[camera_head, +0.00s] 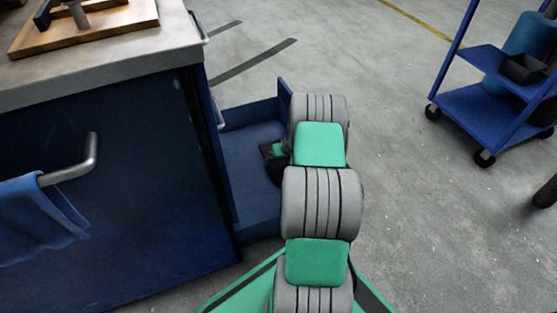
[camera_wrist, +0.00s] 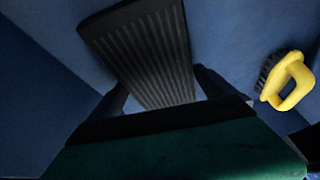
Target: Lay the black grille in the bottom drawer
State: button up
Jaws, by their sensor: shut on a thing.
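The black grille (camera_wrist: 150,50) is a dark ribbed slab in the wrist view. My gripper (camera_wrist: 162,92) is shut on its near end, with a dark finger at either side. The grille extends away from the fingers over blue surfaces of the drawer; I cannot tell whether it touches the floor. In the head view the open bottom drawer (camera_head: 245,140) is blue and pulled out to the right of the cabinet. My gripper (camera_head: 274,152) is inside its outline, mostly hidden by my arm. The grille cannot be made out clearly there.
A yellow brush (camera_wrist: 290,82) with dark bristles lies in the drawer, right of the grille. The cabinet (camera_head: 110,190) has a grey top (camera_head: 130,65) bearing a wooden tray (camera_head: 105,22). A blue towel (camera_head: 40,220) hangs on its handle. A blue cart (camera_head: 480,105) stands far right.

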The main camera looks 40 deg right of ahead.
jog(key=o, duration=1.4)
jog(key=shift+c, duration=0.2)
jog(key=p+v, duration=0.5)
jog(key=v, duration=0.8)
jog(key=shift+w+r, duration=0.15)
jog(key=shift+w, duration=0.05)
